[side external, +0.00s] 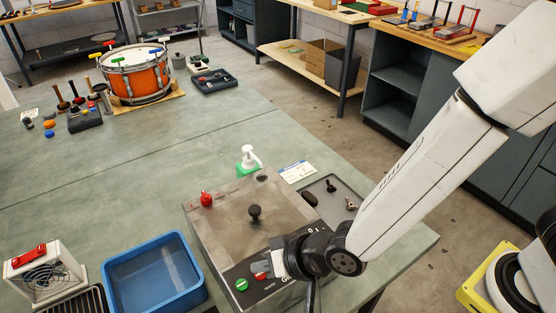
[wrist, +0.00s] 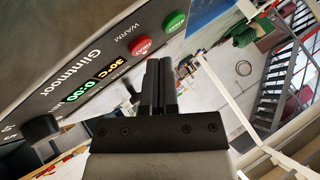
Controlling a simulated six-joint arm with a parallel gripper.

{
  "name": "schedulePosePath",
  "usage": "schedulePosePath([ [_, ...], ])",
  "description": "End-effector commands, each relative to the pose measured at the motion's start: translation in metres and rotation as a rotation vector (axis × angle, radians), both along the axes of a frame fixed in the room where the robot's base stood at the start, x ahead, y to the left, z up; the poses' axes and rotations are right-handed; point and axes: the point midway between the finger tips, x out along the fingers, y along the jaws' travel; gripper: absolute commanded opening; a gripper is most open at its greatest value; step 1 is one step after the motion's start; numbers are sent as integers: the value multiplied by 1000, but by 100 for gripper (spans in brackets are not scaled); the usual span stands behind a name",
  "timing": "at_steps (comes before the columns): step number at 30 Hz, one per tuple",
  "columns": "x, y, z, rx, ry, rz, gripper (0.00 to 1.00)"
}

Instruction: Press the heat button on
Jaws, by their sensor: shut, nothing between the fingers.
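A steel machine (side external: 225,217) has a black front panel (wrist: 70,90) with a green button (side external: 242,285) and a red button (side external: 260,276). In the wrist view the green button (wrist: 175,20) and the red button (wrist: 141,47) have the word WARM beside them. No label reading "heat" is visible. Next to them a display (wrist: 103,82) reads 30°C and 0:00. My gripper (wrist: 160,62) is shut and empty, its tips close to the red button; I cannot tell whether they touch. In the side view my gripper (side external: 268,267) is at the panel, partly covering it.
The machine has a dark lid knob (side external: 255,213) and a red knob (side external: 206,199). A blue bin (side external: 112,277) is left of it. A green-and-white pump bottle (side external: 248,160) stands behind, and a grey tray (side external: 345,190) lies to the right. The table's middle is clear.

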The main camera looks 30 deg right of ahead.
Motion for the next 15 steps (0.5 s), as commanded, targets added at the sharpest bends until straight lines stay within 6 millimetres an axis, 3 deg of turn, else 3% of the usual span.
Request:
schedulePosePath([
  [15,0,0,32,2,-3,-1,0],
])
